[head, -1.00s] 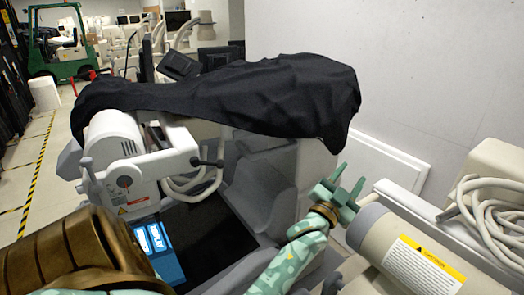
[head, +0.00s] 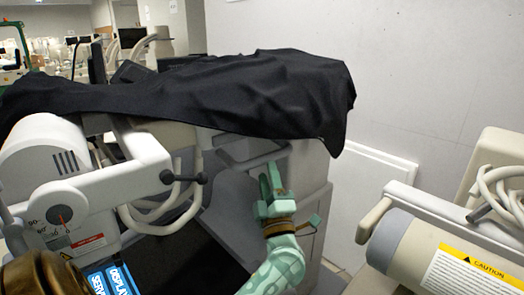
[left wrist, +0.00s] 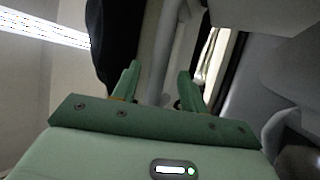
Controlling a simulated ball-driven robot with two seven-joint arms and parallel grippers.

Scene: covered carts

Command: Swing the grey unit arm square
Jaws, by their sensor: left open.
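A light grey unit (head: 100,180) stands at the left, with a rounded housing, an angle dial (head: 60,220) and a dark clamp handle (head: 185,178). A black cover (head: 240,95) drapes over its upper part and hides much of it. I cannot tell which part is the unit arm. My left gripper (head: 272,180) is open in front of the grey cart body (head: 300,175), under the cover's lower edge. In the left wrist view its open fingers (left wrist: 160,85) point at a pale upright bar (left wrist: 165,45); I see no clear contact.
A beige cylinder with a caution label (head: 465,275) and coiled pale hoses (head: 495,190) take up the right. A white wall (head: 420,80) closes the back right. The gap between cart and cylinder is narrow.

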